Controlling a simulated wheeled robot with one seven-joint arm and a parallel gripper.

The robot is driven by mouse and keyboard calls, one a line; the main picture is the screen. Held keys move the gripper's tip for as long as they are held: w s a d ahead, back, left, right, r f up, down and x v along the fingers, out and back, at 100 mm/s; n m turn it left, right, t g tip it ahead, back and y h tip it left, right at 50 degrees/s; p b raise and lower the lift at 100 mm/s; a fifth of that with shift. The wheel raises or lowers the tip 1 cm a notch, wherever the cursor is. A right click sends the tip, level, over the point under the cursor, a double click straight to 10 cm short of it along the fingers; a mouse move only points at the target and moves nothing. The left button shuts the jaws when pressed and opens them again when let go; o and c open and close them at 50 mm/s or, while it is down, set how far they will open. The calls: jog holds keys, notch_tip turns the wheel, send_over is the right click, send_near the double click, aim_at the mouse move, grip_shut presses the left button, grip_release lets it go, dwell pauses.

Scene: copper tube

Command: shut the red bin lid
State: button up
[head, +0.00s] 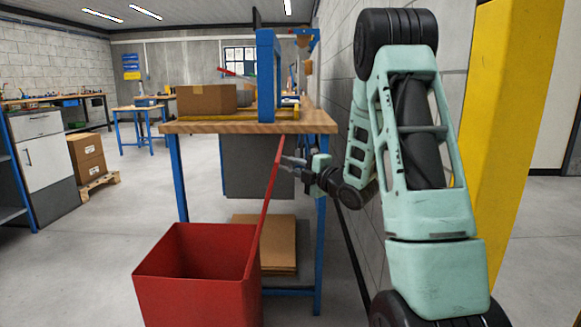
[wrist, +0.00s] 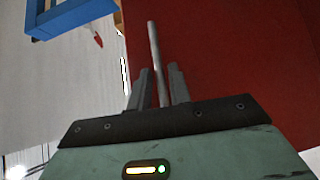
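The red bin (head: 195,285) stands on the floor at the lower left of the head view, its top open. Its red lid (head: 267,195) is raised steeply from the bin's right side and leans slightly right, seen nearly edge-on. The lid's red face (wrist: 220,60) fills much of the right of the wrist view. My gripper (head: 287,162) is at the right side of the lid, near its upper end. In the wrist view my gripper (wrist: 159,69) has its fingers apart, with a thin grey bar (wrist: 154,45) between them. I cannot tell whether they touch the bar.
A wooden-topped workbench (head: 250,127) with blue legs stands just behind the lid, a cardboard box (head: 207,101) on it. Flat cardboard (head: 265,243) lies stacked beneath. A block wall is close on the right. The floor left of the bin is clear.

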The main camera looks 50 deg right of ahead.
jog(key=shift+w+d+r, duration=0.1)
jog(key=shift+w, duration=1.25)
